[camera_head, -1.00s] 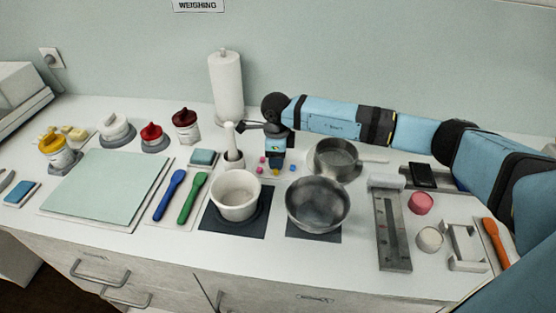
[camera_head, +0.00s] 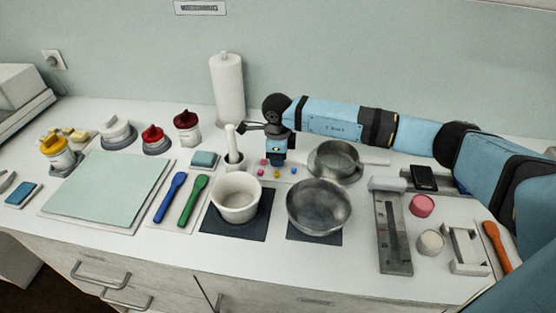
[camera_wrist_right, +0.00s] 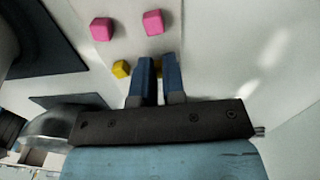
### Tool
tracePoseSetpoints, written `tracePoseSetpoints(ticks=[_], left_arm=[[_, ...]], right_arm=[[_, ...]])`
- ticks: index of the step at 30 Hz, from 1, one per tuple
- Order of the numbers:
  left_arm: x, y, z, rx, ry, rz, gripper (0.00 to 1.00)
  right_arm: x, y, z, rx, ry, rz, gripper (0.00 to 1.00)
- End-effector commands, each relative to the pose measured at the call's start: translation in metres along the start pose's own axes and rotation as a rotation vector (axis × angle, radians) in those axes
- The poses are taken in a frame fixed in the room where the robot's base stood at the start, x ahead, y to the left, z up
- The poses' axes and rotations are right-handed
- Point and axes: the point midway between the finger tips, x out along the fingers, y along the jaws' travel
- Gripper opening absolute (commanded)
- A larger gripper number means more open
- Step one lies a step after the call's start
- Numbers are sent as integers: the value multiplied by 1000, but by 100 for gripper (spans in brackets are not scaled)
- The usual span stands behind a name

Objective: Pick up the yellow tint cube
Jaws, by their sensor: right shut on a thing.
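Several small tint cubes lie on the white surface by the mortar. A pink cube (camera_head: 263,162) and a second pink cube (camera_head: 278,174) are close by. In the right wrist view, a yellow cube (camera_wrist_right: 121,69) lies just left of the fingers (camera_wrist_right: 159,62), outside them, with two pink cubes farther up. My left gripper is not in view.
The mortar with pestle (camera_head: 234,157) stands left of the gripper. A pan (camera_head: 334,160) stands to the right, a metal bowl (camera_head: 319,207) and a white bowl (camera_head: 236,197) in front. A paper roll (camera_head: 228,90) stands behind.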

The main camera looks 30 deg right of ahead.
Motion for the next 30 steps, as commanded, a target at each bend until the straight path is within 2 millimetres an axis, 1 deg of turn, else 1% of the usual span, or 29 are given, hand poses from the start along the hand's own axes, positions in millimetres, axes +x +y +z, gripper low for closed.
tracePoseSetpoints(ticks=[5,8,15,21,24,27,30], left_arm=[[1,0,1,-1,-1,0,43],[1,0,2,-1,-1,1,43],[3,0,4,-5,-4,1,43],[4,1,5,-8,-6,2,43],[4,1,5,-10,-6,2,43],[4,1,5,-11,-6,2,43],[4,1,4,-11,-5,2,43]], right_arm=[[-20,-1,0,0,-2,-3,0],[-40,-1,0,-1,-2,-3,0],[-102,-1,0,-1,-3,-4,0],[-149,0,0,-1,-3,-4,0],[-166,0,0,0,-2,-3,0],[-180,0,0,-1,-1,-2,0],[-189,0,0,-1,0,-1,0]])
